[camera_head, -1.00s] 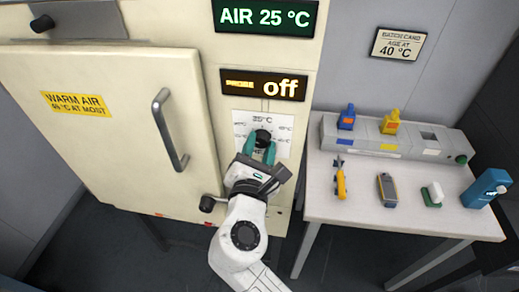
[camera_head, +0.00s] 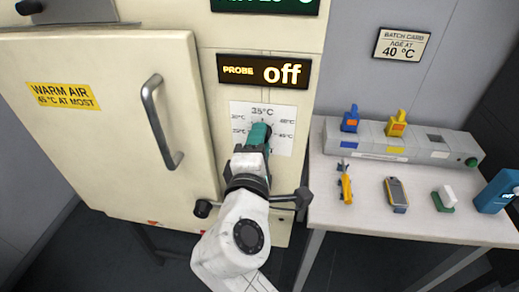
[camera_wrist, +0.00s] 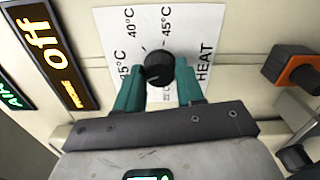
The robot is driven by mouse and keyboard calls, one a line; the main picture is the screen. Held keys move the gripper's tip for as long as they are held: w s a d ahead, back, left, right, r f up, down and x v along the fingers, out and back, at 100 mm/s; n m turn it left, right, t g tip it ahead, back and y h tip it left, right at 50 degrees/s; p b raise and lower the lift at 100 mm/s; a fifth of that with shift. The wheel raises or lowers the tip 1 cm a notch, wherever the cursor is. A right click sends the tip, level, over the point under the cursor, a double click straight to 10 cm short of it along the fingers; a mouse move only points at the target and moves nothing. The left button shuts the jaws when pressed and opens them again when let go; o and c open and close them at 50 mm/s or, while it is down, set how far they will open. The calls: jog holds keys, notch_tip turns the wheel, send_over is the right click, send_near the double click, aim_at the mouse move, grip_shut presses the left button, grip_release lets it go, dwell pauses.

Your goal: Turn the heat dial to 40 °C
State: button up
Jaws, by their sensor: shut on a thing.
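The heat dial (camera_wrist: 158,66) is a black round knob on a white plate (camera_wrist: 108,18) lettered HEAT. Around it I read 35 °C, 40 °C and 45 °C in the wrist view. The plate (camera_head: 283,112) also shows in the head view, where 35 °C is at the top. My gripper (camera_wrist: 158,76) has its teal fingers on opposite sides of the knob, shut on it. In the head view my gripper (camera_head: 262,136) covers most of the dial. I cannot tell clearly where the knob's pointer stands.
A display (camera_head: 263,72) above the plate reads PROBE off. The oven door (camera_head: 110,140) with its handle (camera_head: 158,120) is shut at left. A table (camera_head: 330,205) at right bears a grey block (camera_head: 420,146) and small tools. A batch card (camera_head: 401,45) says age at 40 °C.

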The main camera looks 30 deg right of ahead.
jog(key=shift+f+m+b, duration=0.15)
jog(key=shift+m+b, duration=2.45)
jog(key=shift+m, duration=0.7)
jog(key=shift+f+m+b, duration=0.1)
jog(key=shift+m+b, duration=2.5)
jog(key=shift+m, duration=0.7)
jog(key=o, duration=1)
jog(key=shift+r, duration=0.15)
jog(key=shift+o, duration=0.2)
jog(key=v, duration=1.1)
